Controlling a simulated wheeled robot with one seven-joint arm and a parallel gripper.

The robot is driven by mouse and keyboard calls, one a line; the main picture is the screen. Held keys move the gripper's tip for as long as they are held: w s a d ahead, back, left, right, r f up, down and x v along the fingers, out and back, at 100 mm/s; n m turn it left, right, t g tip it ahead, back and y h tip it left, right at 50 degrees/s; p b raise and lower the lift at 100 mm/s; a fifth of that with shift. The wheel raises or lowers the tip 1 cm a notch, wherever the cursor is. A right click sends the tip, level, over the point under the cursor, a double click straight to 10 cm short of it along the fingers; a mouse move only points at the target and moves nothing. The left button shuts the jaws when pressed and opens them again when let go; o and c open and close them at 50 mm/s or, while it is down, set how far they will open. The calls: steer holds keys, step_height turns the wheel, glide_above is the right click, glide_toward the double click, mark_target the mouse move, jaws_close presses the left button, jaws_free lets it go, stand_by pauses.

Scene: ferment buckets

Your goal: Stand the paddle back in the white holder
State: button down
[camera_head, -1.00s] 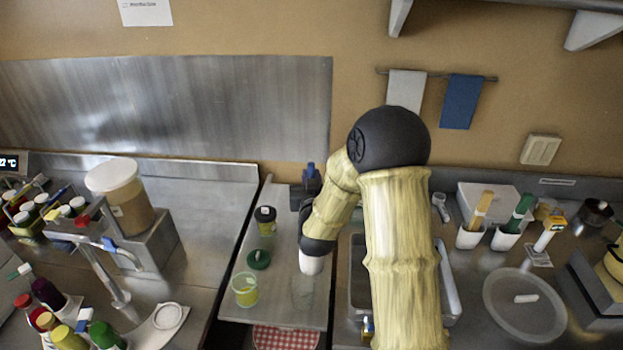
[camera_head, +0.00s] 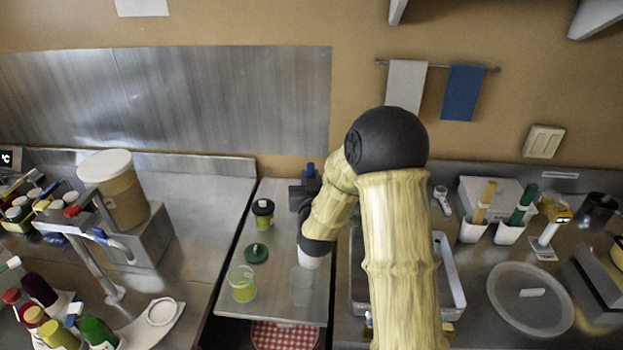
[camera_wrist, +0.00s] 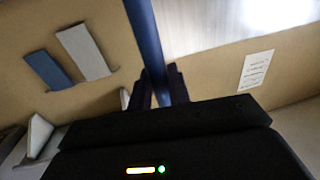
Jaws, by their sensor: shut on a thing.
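My gripper (camera_wrist: 162,88) is shut on a long blue bar (camera_wrist: 160,45), which I take for the paddle's handle; it runs up out of the wrist view between the dark fingers. In the head view, a short blue piece (camera_head: 310,171) shows above a dark part behind my forearm; the paddle's lower part is hidden. Two small white holders stand on the right counter. The left white holder (camera_head: 472,234) has a tan-handled tool in it, and the right white holder (camera_head: 508,236) a green-handled one. I cannot tell which holder is meant.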

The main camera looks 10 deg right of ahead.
steer(key=c, duration=1.2)
jaws_free()
steer(key=shift+c, duration=0.2)
steer(key=shift+s, duration=0.1)
steer(key=s+a+b, duration=0.2)
steer(key=s+b, duration=1.5)
steer(key=b, duration=0.1)
steer(key=shift+a, duration=0.35)
steer(key=shift+f, duration=0.1)
step_height(320, 180, down, 11)
steer(key=s+n+g+y+p, duration=0.2)
steer(key=s+g+y+p, duration=0.15)
steer(key=g, duration=0.45)
steer(key=s+d+f+g+p, duration=0.3)
steer(key=s+f+g, duration=0.3)
steer(key=s+g, duration=0.1)
steer(key=shift+s+h, duration=0.35)
steer(key=shift+s, duration=0.55)
